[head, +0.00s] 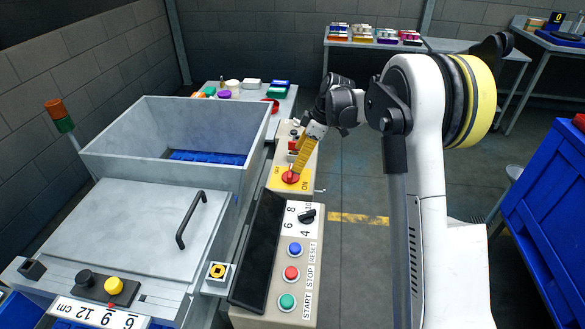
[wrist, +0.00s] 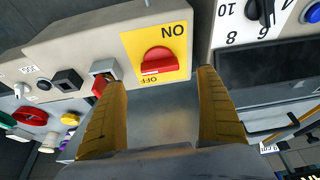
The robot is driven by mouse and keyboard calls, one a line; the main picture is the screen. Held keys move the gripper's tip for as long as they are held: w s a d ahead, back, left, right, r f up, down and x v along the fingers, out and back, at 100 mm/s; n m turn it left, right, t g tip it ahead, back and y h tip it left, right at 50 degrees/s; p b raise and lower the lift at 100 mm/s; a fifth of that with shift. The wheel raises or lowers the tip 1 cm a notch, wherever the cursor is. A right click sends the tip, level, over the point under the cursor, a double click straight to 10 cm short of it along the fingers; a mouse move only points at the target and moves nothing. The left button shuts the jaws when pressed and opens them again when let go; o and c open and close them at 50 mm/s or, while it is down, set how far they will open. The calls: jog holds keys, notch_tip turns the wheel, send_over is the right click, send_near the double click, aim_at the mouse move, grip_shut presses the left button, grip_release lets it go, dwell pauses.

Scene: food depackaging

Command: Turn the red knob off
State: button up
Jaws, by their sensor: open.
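The red knob (head: 290,178) sits on a yellow plate (head: 276,179) on the machine's beige control panel. In the wrist view the red knob (wrist: 158,61) shows clearly, its ridge lying nearly level across the picture. "ON" is printed above it and "OFF" below it, both upside down in that view. My gripper (wrist: 161,78) is open, with one yellow finger on each side of the knob in the picture and nothing between them. In the head view my gripper (head: 296,168) points down at the knob from behind. I cannot tell whether a finger touches it.
A black selector dial (head: 307,216) and blue, red and green buttons (head: 291,273) are on the panel's near part. A red switch (wrist: 100,86) in a grey housing is close to the left finger. A steel hopper (head: 180,140) stands left. The floor right of the panel is clear.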

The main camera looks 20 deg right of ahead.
jog(key=v, duration=0.5)
jog(key=shift+d+r, duration=0.1)
jog(key=shift+r, duration=0.05)
jog(key=s+a+r+m+t+h, duration=0.15)
jog(key=s+r+m, duration=0.3)
jog(key=s, duration=0.45)
jog(key=s+a+r+m+t+h, duration=0.1)
jog(key=s+a+r+m, duration=0.15)
jog(key=s+r, duration=0.5)
jog(key=s+f+m+t, duration=0.1)
jog(key=s+f+m, duration=0.2)
jog(key=s, duration=0.6)
jog(key=s+f+m+t+h, duration=0.1)
jog(key=s+f+m+t, duration=0.1)
jog(key=s, duration=0.6)
jog(key=shift+s+f+m, duration=0.4)
jog(key=shift+f+m, duration=0.1)
jog(key=shift+m, duration=0.3)
jog(key=shift+w+a+h, duration=0.1)
jog(key=shift+h, duration=0.15)
